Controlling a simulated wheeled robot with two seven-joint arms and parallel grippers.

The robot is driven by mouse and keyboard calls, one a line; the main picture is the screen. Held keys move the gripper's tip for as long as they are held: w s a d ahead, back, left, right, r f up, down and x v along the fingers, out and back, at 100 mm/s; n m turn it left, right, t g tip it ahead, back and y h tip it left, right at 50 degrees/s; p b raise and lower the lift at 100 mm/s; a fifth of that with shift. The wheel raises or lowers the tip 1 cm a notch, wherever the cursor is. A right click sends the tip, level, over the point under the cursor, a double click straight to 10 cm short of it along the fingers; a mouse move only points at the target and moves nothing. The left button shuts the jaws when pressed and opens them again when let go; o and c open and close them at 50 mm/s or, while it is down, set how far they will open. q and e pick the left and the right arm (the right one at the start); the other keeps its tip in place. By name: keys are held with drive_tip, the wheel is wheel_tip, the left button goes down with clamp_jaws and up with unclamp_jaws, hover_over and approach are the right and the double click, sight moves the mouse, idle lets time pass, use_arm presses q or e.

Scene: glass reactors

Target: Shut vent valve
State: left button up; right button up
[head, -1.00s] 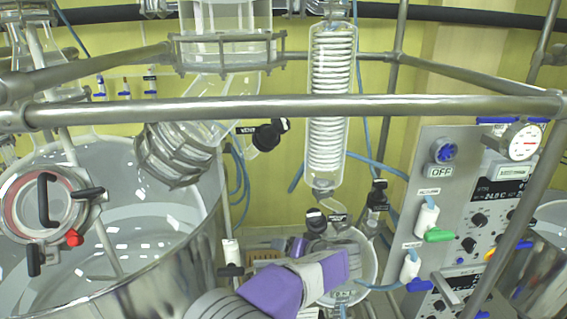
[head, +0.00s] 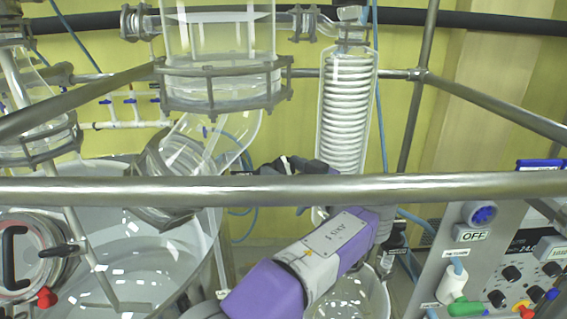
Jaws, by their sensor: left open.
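The vent valve (head: 270,168) is a small dark fitting at the side of the angled glass neck, just above the front rail in the head view. Its label and handle are hard to make out. My left arm, purple and grey, comes up from the bottom middle and passes behind the rail. My left gripper (head: 303,166) is small and dark, open, close to the right side of the valve. The rail hides part of it, and I cannot tell whether it touches the handle. My right gripper is not in view.
The large glass vessel (head: 130,250) is at lower left, and a control panel (head: 450,255) at lower right.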

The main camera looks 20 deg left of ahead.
use_arm(q)
drive_tip(key=shift+w+a, duration=0.35)
drive_tip(key=shift+a, duration=0.05)
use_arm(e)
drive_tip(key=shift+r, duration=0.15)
use_arm(q)
drive_tip(key=shift+c, duration=0.3)
